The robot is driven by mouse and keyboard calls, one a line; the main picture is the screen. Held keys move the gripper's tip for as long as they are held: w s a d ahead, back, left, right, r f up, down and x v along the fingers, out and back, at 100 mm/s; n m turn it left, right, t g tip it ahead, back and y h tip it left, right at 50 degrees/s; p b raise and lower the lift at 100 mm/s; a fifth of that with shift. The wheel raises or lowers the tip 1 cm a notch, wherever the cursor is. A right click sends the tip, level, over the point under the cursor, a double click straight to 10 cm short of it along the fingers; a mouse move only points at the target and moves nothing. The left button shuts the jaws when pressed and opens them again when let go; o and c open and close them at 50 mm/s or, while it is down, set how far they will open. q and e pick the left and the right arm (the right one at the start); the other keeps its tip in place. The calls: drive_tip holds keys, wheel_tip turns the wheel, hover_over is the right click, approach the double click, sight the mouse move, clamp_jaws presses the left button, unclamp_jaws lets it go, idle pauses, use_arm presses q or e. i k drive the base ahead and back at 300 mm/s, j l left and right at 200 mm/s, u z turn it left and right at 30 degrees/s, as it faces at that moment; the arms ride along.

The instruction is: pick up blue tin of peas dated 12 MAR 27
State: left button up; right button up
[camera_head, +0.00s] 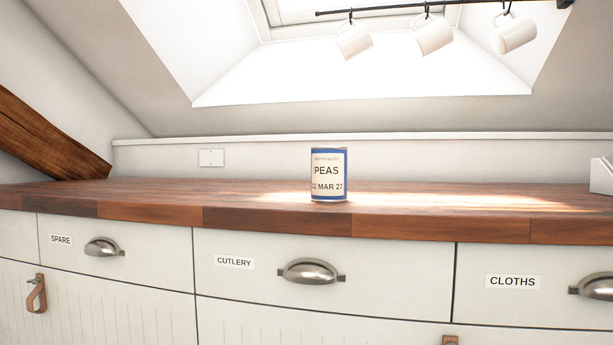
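A thin blue band shows at the top and bottom of the tin. Nothing touches the tin. Neither of my grippers shows in the head view.
Drawers below are labelled SPARE (61,240), CUTLERY (234,262) and CLOTHS (513,282), with protruding metal handles. White mugs (434,36) hang from a dark rail (385,12). A white object (602,177) stands at the right edge. A wooden beam (45,135) slopes at left. The worktop around the tin is clear.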

sight(328, 163)
drive_tip(key=j, duration=0.7)
drive_tip(key=k+j, duration=0.15)
drive_tip(key=j, duration=0.55)
